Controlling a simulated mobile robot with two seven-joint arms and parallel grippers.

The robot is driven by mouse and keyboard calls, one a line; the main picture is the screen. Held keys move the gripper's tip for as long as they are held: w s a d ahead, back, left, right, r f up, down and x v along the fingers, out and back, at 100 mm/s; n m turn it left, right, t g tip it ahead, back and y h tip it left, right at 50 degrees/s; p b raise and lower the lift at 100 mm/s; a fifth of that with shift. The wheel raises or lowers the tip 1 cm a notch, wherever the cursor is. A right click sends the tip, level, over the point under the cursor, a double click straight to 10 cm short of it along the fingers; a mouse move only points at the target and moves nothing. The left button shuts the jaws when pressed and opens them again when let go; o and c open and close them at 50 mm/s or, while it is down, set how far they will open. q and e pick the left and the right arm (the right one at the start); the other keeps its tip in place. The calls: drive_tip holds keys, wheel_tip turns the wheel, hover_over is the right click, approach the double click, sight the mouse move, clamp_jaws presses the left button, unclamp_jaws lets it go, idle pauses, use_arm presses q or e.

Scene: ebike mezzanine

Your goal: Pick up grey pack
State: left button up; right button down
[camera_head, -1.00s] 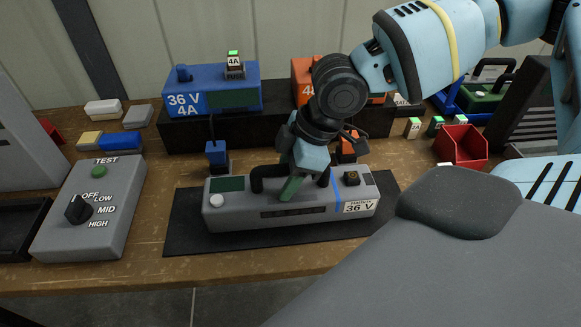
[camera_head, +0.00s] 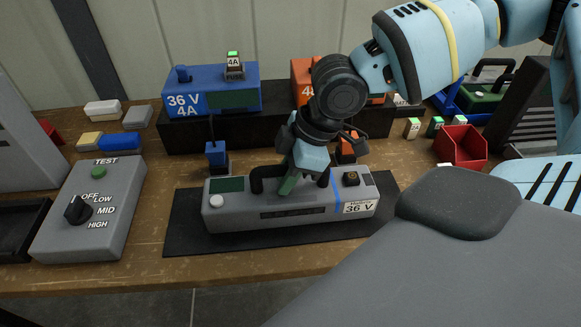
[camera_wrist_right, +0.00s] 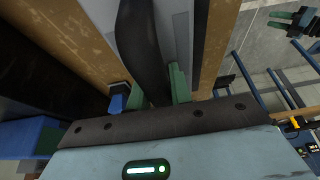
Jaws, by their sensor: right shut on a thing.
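The grey pack (camera_head: 300,219) lies on a dark mat (camera_head: 182,235) on the wooden bench, with a "36 V" label and a blue stripe at its right end. A black handle (camera_head: 257,178) runs along its top. My right gripper (camera_head: 289,184) is shut on that handle from above, hiding its middle. In the right wrist view the black handle (camera_wrist_right: 140,50) runs between the two green fingers. The pack appears to rest on the mat.
A blue 36 V 4A charger (camera_head: 212,93) and an orange charger (camera_head: 302,80) stand behind on a black step. A grey test box (camera_head: 88,210) stands left. A red bin (camera_head: 461,147) stands right. A blue connector (camera_head: 216,155) stands close behind the pack.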

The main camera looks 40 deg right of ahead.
sight(281, 165)
use_arm(q)
drive_tip(key=shift+s+f, duration=0.1)
drive_tip(key=shift+s, duration=0.35)
